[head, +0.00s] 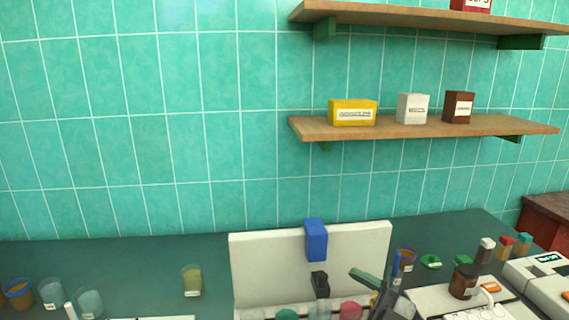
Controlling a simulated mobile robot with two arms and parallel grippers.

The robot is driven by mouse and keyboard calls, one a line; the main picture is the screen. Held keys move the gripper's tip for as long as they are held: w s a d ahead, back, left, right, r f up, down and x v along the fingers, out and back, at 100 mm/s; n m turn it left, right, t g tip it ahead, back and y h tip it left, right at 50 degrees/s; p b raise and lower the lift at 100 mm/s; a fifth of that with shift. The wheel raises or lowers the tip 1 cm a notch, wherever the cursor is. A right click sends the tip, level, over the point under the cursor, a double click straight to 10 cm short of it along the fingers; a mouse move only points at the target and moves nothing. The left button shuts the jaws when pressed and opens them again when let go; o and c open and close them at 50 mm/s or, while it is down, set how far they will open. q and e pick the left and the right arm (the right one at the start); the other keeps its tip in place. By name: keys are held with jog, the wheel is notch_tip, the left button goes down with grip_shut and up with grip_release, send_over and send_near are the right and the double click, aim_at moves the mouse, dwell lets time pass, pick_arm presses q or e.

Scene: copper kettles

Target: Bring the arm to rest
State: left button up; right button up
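Neither of my grippers can be made out in the head view, and no arm of mine clearly shows. A white upright panel (270,265) stands on the dark counter (130,265) at the bottom middle. A blue block (316,240) sits at its top edge. A small dark object (320,284) shows in front of the panel. To its right is a dark grey object (388,303) with a green bar and a blue bar beside it; the frame's lower edge cuts it off, and I cannot tell what it is.
Several cups, including a yellowish one (192,281), stand on the counter's left part. A brown jar (464,282) and a white device (545,285) are at right. A wall shelf (420,128) holds yellow (352,105), white (412,100) and brown (458,98) boxes.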

jog(key=d+f+m+t+h, duration=0.5)
jog(key=d+m+t+h, duration=0.4)
jog(key=m+h, duration=0.6)
jog(key=s+d+f+m+g+h, duration=0.3)
jog(key=s+f+m+g+h, duration=0.15)
jog(key=f, duration=0.55)
jog(key=s+a+f+n+g, duration=0.1)
jog(key=s+f+g, duration=0.4)
jog(key=s, duration=0.4)
jog(key=s+a+f+n+g, duration=0.1)
jog(key=s+f+g, duration=0.35)
jog(key=s, duration=0.35)
notch_tip(320, 180, down, 26)
jog(key=s+g, duration=0.2)
jog(key=g, duration=0.1)
jog(key=s+d+f, duration=0.3)
jog(key=s+f, duration=1.3)
jog(key=shift+g, duration=0.4)
